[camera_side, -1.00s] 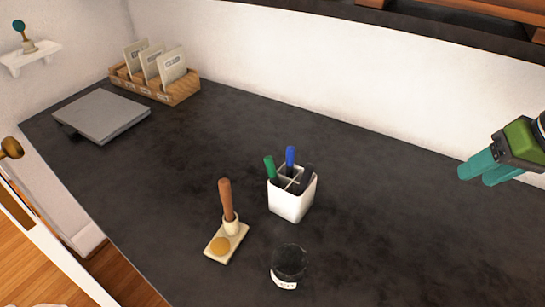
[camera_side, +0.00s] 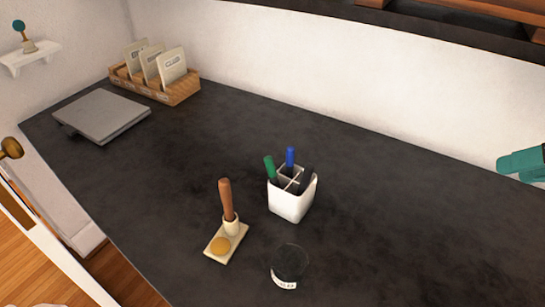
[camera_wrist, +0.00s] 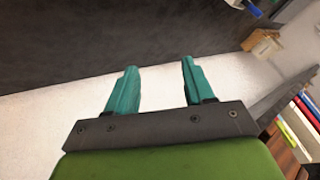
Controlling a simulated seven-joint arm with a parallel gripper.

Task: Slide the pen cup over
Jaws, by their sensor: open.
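The pen cup (camera_side: 291,201) is a white square holder with dividers, standing upright near the middle of the dark desk in the side view. It holds a green pen (camera_side: 270,168), a blue pen (camera_side: 290,158) and a black pen (camera_side: 306,178). My gripper (camera_side: 504,166) is at the right edge of the side view, well apart from the cup and partly out of frame. In the wrist view my gripper (camera_wrist: 158,82) shows two teal fingers spread apart with nothing between them. I cannot make out the cup in the wrist view.
A wooden-handled stamp on a cream base (camera_side: 226,242) stands left of the cup. A dark round jar (camera_side: 289,262) stands in front of it. A grey flat slab (camera_side: 102,116) and a wooden card box (camera_side: 182,91) are at far left. The desk right of the cup is clear.

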